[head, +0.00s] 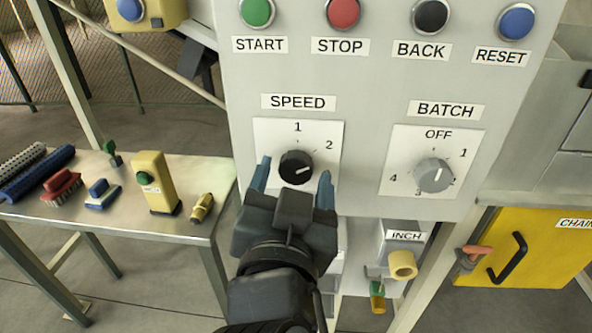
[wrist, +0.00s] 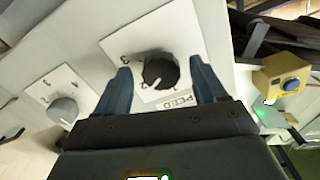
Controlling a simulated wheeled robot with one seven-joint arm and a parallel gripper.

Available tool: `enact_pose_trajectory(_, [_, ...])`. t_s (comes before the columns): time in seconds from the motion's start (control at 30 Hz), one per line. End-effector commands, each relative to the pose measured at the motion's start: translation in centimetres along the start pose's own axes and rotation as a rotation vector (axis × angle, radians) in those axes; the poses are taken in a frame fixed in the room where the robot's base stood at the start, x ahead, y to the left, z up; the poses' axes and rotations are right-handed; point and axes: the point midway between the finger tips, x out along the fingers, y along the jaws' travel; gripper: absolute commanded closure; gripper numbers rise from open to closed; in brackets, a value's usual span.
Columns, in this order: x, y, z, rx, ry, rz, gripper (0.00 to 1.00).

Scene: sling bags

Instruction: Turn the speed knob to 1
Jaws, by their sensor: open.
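The black speed knob (head: 296,166) sits on a white plate marked 1 at the top and 2 at the upper right, under the SPEED label (head: 298,102). My gripper (head: 294,174) is open, with one blue finger on each side of the knob. The fingers look apart from the knob in the wrist view. My gripper hides the lower part of the plate in the head view.
A grey BATCH knob (head: 434,175) is to the right on the same panel. START (head: 257,11), STOP (head: 342,12), BACK (head: 431,15) and RESET (head: 515,21) buttons line the top. A side table (head: 190,228) with brushes stands left.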

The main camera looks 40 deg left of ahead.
Motion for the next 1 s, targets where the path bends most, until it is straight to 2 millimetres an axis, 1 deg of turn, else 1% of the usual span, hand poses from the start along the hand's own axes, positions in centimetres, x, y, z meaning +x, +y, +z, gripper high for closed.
enact_pose_trajectory(0.03, [0.46,-0.05,-0.13,0.0,0.001,0.0,0.29])
enact_pose_trajectory(0.13, [0.95,-0.03,-0.06,0.001,0.0,-0.001,0.29])
enact_pose_trajectory(0.4, [1.1,0.02,0.0,0.001,0.0,-0.001,0.29])
enact_pose_trajectory(0.47, [1.09,0.02,0.0,0.001,0.0,-0.001,0.34])
enact_pose_trajectory(1.0, [1.07,0.02,0.0,0.001,0.0,-0.001,0.85])
